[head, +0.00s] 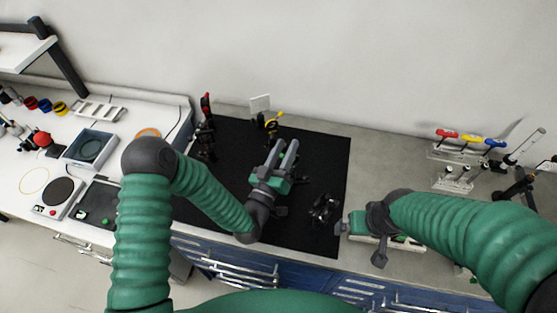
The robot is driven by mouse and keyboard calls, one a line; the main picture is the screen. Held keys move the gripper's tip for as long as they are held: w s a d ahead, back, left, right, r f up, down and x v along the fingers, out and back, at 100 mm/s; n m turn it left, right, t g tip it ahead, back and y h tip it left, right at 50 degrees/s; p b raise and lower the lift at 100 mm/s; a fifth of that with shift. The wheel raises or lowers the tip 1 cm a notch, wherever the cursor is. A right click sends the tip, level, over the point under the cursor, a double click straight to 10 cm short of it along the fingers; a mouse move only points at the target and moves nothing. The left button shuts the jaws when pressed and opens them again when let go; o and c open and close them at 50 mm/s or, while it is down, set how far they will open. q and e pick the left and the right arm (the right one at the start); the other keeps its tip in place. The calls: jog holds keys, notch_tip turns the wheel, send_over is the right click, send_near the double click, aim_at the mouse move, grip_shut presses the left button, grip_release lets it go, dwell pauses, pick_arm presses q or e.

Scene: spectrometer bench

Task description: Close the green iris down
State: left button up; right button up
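I cannot make out a green-marked iris for certain. A small black mount (323,208) stands on the black mat (318,160) at its front right; no green shows on it. A red-tipped mount (206,128) and a yellow-marked mount (270,124) stand toward the mat's back.
At left a white bench holds a blue-grey box (90,147), a round dark plate (60,191) and coloured cups (45,105). At right stands a rack with red, yellow and blue handles (470,138). The mat's back right is clear.

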pick_arm(q)
jog(key=v, duration=1.6)
jog(key=shift+s+a+b, duration=0.2)
jog(key=shift+a+b, duration=0.05)
jog(key=shift+b, duration=0.15)
jog(key=shift+d+f, duration=0.2)
